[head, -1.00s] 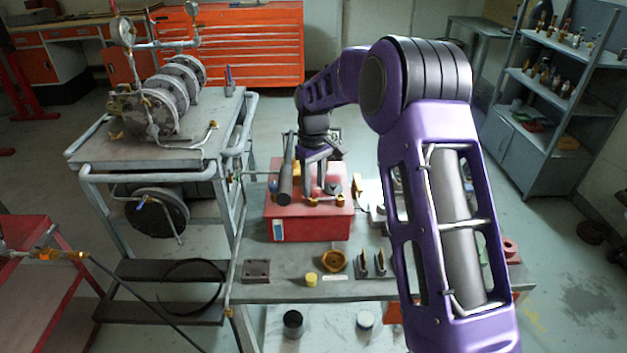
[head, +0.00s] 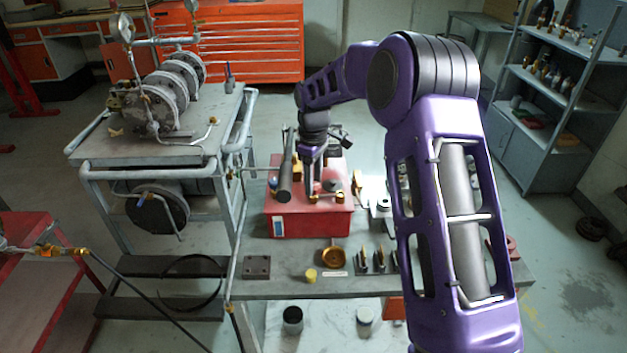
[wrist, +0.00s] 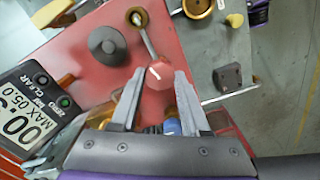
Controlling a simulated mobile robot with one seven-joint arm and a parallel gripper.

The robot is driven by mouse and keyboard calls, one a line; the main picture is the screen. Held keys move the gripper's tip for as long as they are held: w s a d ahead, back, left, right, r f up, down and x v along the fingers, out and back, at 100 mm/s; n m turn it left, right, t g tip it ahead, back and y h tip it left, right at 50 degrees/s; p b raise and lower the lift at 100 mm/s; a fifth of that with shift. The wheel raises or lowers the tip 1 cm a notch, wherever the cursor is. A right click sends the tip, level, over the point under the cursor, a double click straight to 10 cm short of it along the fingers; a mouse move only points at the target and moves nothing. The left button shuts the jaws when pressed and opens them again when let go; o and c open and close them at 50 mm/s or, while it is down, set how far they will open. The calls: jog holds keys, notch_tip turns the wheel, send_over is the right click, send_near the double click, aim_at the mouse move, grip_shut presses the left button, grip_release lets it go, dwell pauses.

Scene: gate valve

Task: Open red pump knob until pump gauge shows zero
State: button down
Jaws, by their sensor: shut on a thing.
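The red pump (head: 310,222) is a red box standing on the grey bench. In the wrist view its red knob (wrist: 158,76), with a white mark on top, sits between the two fingers of my gripper (wrist: 160,79), which is shut on it. My gripper (head: 311,188) points down over the pump top in the head view, where the knob is hidden. The digital pump gauge (wrist: 28,115) is at the left of the wrist view, turned and cut off by the edge. It shows "00" digits and "MAX 05.0"; the full reading cannot be told.
A black cap (wrist: 107,46) and a metal lever with a brass end lie close to the knob. A dark pump handle (head: 286,170) stands beside my gripper. A brass cup (head: 333,257) and a yellow cap (head: 310,275) lie at the bench front. A valve cart (head: 150,150) stands left.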

jog(key=shift+c, duration=1.9)
grip_release()
jog(key=shift+r, duration=0.1)
notch_tip(320, 180, up, 17)
jog(key=shift+r, duration=0.15)
jog(key=shift+a, duration=0.1)
